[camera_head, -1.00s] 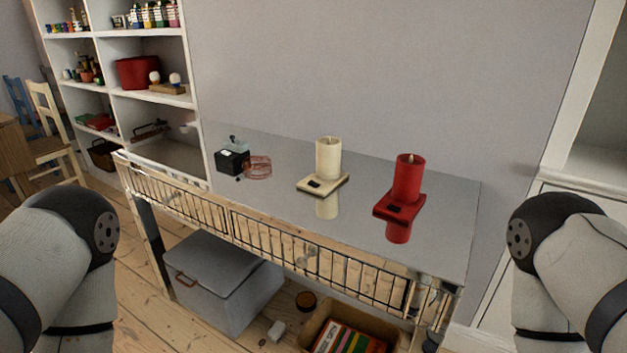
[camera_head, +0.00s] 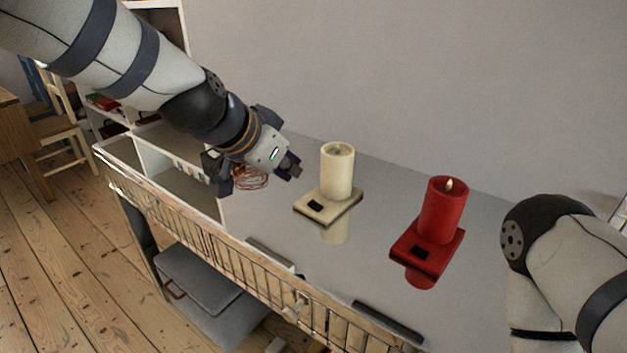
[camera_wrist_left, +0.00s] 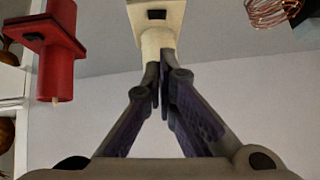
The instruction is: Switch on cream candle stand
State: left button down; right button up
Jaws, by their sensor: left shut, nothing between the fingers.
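The cream candle stand (camera_head: 328,205) stands on the grey shiny tabletop. It has a flat square base with a small dark switch (camera_head: 316,206) on its near side and a pillar candle (camera_head: 337,170) behind it. My left gripper (camera_head: 293,169) is shut and empty, just left of the candle in the head view and apart from the stand. In the left wrist view the shut fingers (camera_wrist_left: 162,78) overlap the cream candle (camera_wrist_left: 157,42), with the switch (camera_wrist_left: 157,14) at the top. My right gripper is out of frame; only that arm shows.
A red candle stand (camera_head: 428,252) stands to the right, with its own dark switch. A copper wire basket (camera_head: 251,180) lies partly behind my left gripper. A wire rail (camera_head: 220,249) runs along the table's front. The wall (camera_head: 400,70) is close behind.

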pick_arm(q)
jog(key=shift+w+d+r, duration=0.1)
jog(key=shift+d+r, duration=0.1)
jog(key=shift+r, duration=0.55)
jog(key=shift+f, duration=0.1)
jog(key=b, duration=0.2)
send_over(313, 206)
jog(key=f, duration=0.7)
jog(key=shift+s+d+f, duration=0.1)
jog(key=shift+s+f, duration=0.05)
jog(key=shift+s, duration=0.1)
jog(key=shift+w+f, duration=0.2)
jog(key=shift+f, duration=0.95)
jog(key=shift+w+f, duration=0.1)
jog(key=shift+f, duration=0.5)
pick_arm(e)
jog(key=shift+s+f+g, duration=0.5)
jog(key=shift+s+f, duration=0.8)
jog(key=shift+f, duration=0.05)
